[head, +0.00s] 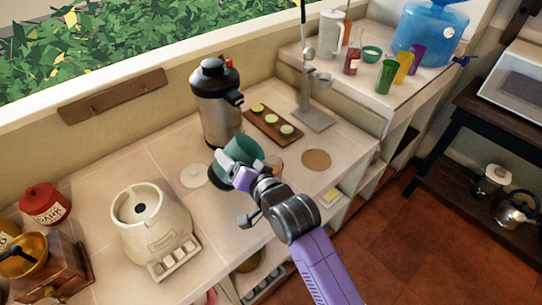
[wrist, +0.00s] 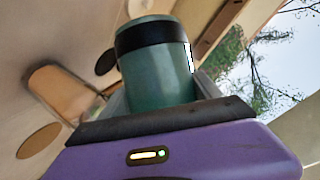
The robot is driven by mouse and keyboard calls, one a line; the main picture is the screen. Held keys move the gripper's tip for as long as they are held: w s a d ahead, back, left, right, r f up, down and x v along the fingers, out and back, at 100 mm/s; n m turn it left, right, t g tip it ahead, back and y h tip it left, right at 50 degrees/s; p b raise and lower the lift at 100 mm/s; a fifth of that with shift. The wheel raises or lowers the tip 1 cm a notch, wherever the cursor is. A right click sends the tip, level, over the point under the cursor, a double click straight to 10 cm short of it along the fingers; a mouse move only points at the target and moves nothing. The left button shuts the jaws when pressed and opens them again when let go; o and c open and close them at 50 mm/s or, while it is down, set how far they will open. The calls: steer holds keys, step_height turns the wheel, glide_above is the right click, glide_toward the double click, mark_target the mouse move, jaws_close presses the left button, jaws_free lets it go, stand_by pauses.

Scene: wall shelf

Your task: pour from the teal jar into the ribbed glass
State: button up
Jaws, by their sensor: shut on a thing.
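The teal jar (head: 241,150), with a black band near its end in the wrist view (wrist: 155,75), is held between the fingers of my gripper (head: 236,166). It looks tilted in the head view, above the counter in front of the steel flask. The gripper's fingers also flank the jar in the wrist view (wrist: 160,98). A clear amber-toned glass (wrist: 65,93), likely the ribbed glass, stands apart from the jar in the wrist view. In the head view it is a small part of glass (head: 275,166) behind my gripper, mostly hidden. Its ribs and contents cannot be made out.
A steel flask (head: 217,104) and a wooden board (head: 262,123) with green slices stand behind. A metal stand (head: 313,119) is at right, with a brown round mat (head: 316,159) in front. A white lid (head: 195,176) and cream burner (head: 153,228) are left.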

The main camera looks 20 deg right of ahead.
steer(key=shift+a+r+n+p, duration=0.15)
steer(key=shift+r+n+p, duration=0.15)
steer(key=shift+r+p, duration=0.15)
steer(key=shift+n+g+h, duration=0.3)
steer(key=shift+n+h, duration=0.2)
steer(key=shift+n, duration=0.2)
steer(key=f+b, duration=0.1)
steer(key=f, duration=0.1)
steer(key=a+f+b, duration=0.1)
steer(key=f, duration=0.1)
steer(key=shift+w+f+b, duration=0.1)
steer(key=shift+f+b, duration=0.2)
steer(key=shift+a+f+n+h, duration=0.5)
steer(key=shift+a+f+n, duration=0.1)
steer(key=shift+a+n, duration=0.1)
steer(key=shift+w+a+f+n+h+b, duration=0.1)
steer(key=shift+a+f+n+h+b, duration=0.75)
steer(key=shift+n, duration=0.45)
steer(key=shift+d, duration=0.1)
